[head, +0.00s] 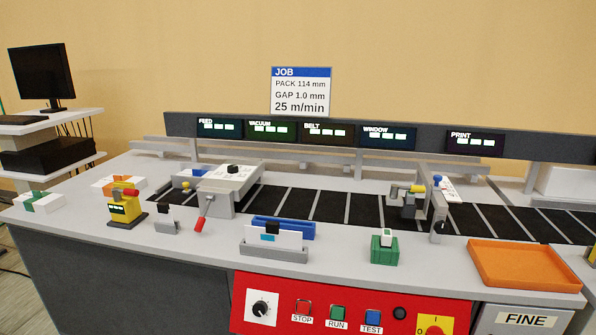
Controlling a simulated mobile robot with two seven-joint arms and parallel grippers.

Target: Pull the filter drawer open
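No part labelled as a filter drawer is in view. Neither of my grippers is in view.
The grey machine table (130,215) bears a black belt (350,208), an orange tray (526,262), a green block (384,250) and a yellow device (124,212). A red control panel (280,291) faces front. A monitor (42,74) stands far left.

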